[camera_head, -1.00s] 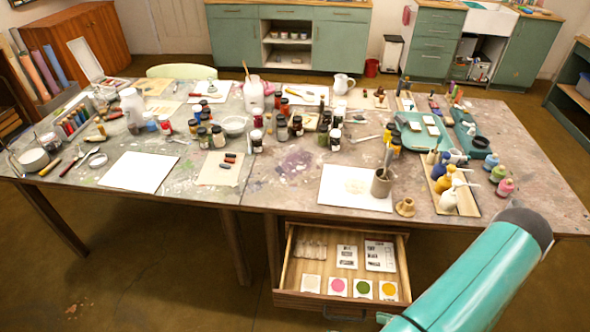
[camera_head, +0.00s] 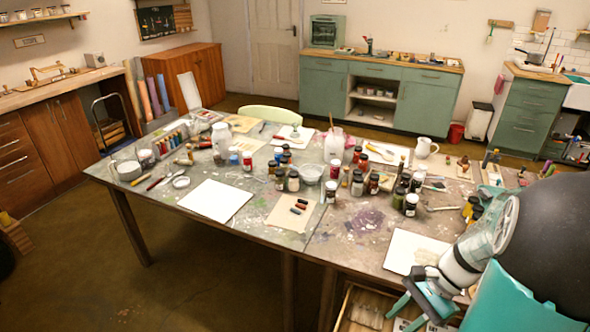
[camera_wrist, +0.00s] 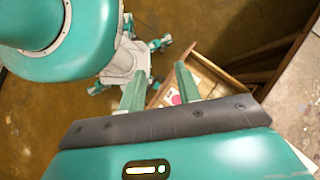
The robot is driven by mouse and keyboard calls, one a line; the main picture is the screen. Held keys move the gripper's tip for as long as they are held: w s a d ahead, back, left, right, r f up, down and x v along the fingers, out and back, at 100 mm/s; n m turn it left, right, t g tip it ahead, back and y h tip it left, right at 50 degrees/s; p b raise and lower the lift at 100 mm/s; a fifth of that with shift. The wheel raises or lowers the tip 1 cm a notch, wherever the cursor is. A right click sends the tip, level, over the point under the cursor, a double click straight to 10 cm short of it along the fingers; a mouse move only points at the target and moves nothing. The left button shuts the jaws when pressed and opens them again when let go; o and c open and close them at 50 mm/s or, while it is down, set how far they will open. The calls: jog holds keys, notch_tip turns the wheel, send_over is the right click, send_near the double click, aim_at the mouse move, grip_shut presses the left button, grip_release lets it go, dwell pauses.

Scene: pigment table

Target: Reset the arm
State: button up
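My arm fills the lower right of the head view, folded up close to the camera. My gripper shows at the bottom of the head view (camera_head: 408,316) and in the wrist view (camera_wrist: 160,84). Its two teal fingers stand apart with nothing between them, so it is open and empty. It is in front of the table, over the open drawer (camera_head: 345,308). The drawer also shows beyond the fingers in the wrist view (camera_wrist: 213,72), with a pink-dotted card (camera_wrist: 176,100) in it. My arm hides much of the drawer and the table's right end.
The long paint-stained table (camera_head: 330,245) holds several jars, brushes and papers. A white sheet (camera_head: 403,250) lies near its front edge beside my arm. Green cabinets (camera_head: 375,95) and a wooden cabinet (camera_head: 190,75) stand behind.

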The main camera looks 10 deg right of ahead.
jog(key=s+a+r+n+t+h, duration=0.1)
jog(key=a+r+n+t+h, duration=0.5)
jog(key=a+r+n, duration=0.8)
notch_tip(320, 180, up, 4)
jog(key=shift+s+a+f+n+h, duration=0.25)
jog(key=shift+n+h, duration=0.35)
jog(key=shift+n, duration=0.2)
jog(key=shift+d, duration=0.1)
